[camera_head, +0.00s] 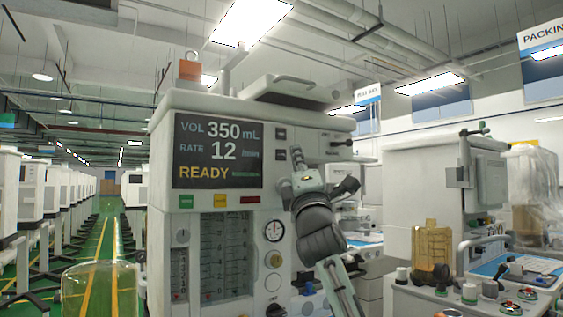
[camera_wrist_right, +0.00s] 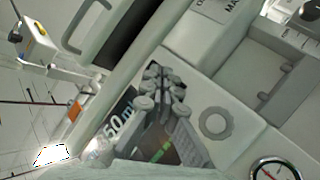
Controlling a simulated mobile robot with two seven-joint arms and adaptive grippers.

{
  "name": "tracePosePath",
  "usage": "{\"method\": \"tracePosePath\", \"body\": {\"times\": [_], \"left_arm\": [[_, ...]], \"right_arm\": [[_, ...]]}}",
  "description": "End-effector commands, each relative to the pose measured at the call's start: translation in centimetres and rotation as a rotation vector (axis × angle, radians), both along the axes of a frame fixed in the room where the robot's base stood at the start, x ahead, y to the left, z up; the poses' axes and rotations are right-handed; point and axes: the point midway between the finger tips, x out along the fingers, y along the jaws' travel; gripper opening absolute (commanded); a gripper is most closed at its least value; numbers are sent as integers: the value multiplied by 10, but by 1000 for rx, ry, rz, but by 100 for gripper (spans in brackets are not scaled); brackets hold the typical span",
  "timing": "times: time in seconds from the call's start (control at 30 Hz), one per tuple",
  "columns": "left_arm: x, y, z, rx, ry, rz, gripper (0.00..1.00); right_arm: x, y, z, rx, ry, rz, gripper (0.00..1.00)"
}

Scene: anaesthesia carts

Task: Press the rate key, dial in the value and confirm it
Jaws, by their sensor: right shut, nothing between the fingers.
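The cart's screen (camera_head: 218,151) reads VOL 350 mL, RATE 12 and READY in the head view; part of it shows in the wrist view (camera_wrist_right: 119,124). Two small dark keys stand right of it, an upper key (camera_head: 281,133) level with VOL and a lower key (camera_head: 281,155) level with RATE. Their labels are too small to read. My right gripper (camera_head: 297,156) is shut and empty, fingertips pointing up just right of the lower key; contact cannot be told. In the wrist view it (camera_wrist_right: 160,82) is beside a round grey knob (camera_wrist_right: 215,123). My left gripper is out of view.
Another cart (camera_head: 420,185) and a yellow canister (camera_head: 431,249) stand to the right.

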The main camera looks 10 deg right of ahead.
Motion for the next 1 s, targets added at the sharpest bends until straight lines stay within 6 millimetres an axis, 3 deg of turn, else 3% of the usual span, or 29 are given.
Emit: {"method": "tracePosePath", "body": {"times": [0.3, 1.0], "left_arm": [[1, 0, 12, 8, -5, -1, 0], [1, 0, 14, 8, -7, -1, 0]], "right_arm": [[23, 9, 0, 1, -1, 0, 0], [25, 10, 0, -1, -1, 0, 0]]}}
